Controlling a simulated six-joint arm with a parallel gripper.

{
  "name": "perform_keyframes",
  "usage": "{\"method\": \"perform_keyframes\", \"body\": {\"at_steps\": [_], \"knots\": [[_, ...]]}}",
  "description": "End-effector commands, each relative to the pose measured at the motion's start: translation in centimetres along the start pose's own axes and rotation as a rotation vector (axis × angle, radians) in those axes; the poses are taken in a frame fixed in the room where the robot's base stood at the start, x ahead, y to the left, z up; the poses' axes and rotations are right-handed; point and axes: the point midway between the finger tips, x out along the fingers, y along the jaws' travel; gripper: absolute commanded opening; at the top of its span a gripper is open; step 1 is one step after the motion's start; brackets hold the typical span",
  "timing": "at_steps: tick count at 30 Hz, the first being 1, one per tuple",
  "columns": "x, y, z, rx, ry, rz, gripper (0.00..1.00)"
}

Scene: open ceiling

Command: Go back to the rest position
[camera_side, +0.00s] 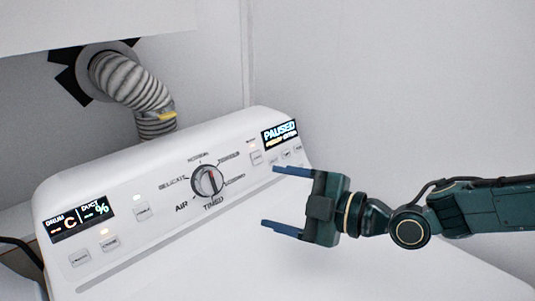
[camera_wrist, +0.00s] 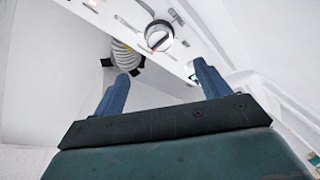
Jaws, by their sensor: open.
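My gripper (camera_side: 282,201) is open and empty, with its two blue fingers apart and pointing left in the side view. It is in front of a white dryer control panel (camera_side: 130,215), to the right of the round dial (camera_side: 207,181), and appears apart from it. In the wrist view, my gripper (camera_wrist: 160,82) shows both fingers spread with nothing between them. The dial (camera_wrist: 159,36) lies ahead between and beyond the fingertips.
A ribbed grey duct (camera_side: 130,83) rises behind the panel at the left. A display (camera_side: 281,134) reading PAUSED is at the panel's right end, and another display (camera_side: 80,219) is at the left. Plain walls (camera_side: 390,80) leave free room at the upper right.

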Motion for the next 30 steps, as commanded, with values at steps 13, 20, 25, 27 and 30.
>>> {"method": "perform_keyframes", "body": {"at_steps": [13, 20, 25, 27, 30], "knots": [[-1.7, 1.6, 0.2, 0.030, -0.037, -0.013, 0.75], [-6.4, 4.9, 1.0, 0.116, -0.146, -0.041, 0.75], [-11.2, 7.1, 1.7, 0.210, -0.256, -0.054, 0.75], [-13.4, 7.8, 2.0, 0.252, -0.305, -0.057, 0.75], [-16.6, 8.6, 2.3, 0.315, -0.375, -0.053, 0.75]]}}
